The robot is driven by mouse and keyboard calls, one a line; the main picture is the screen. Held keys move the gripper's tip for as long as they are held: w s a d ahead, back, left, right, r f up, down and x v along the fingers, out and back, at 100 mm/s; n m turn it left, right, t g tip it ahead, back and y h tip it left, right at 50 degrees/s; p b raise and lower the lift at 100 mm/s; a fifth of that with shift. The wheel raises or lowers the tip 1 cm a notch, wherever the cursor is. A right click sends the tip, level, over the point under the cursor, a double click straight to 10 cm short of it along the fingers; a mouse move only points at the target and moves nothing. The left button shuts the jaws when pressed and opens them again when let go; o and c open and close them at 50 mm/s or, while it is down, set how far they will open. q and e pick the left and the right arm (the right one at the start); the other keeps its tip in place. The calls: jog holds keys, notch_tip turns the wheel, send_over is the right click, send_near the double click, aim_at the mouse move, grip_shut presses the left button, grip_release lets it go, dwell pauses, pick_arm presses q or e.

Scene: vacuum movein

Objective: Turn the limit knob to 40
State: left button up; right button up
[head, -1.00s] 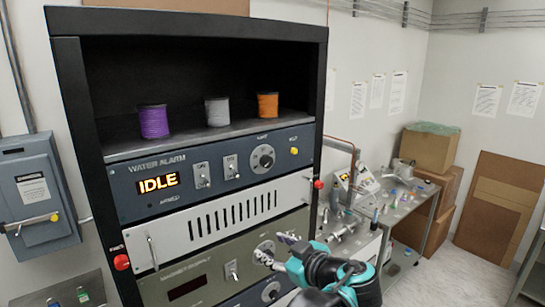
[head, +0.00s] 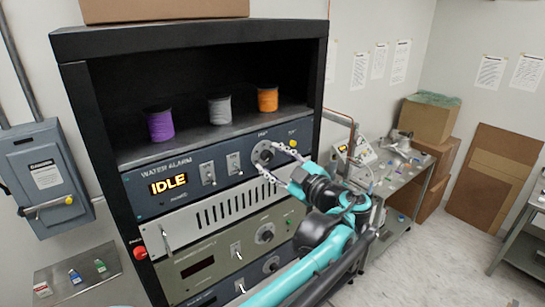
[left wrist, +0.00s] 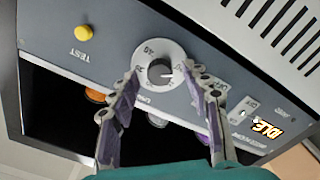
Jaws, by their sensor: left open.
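The limit knob (head: 262,153) is a round dial with a pale ring on the right part of the blue-grey WATER ALARM panel (head: 218,176). In the left wrist view the knob (left wrist: 160,71) has a dark centre with a white pointer mark and numbers around its ring, partly hidden by the fingers. My left gripper (head: 266,160) is open at the knob, its two fingers apart. In the left wrist view the fingertips (left wrist: 163,82) stand on either side of the dark centre, over the ring; I cannot tell whether they touch it. My right gripper is not in view.
The yellow TEST button (left wrist: 84,33) is beside the knob. Two toggle switches (head: 208,172) and the lit IDLE display (head: 169,184) are to its left. Purple, grey and orange spools (head: 268,99) stand on the shelf above. A cluttered bench (head: 400,180) is at the right.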

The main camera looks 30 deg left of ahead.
pick_arm(q)
jog(key=shift+w+a, duration=0.1)
jog(key=shift+a, duration=0.05)
grip_shut()
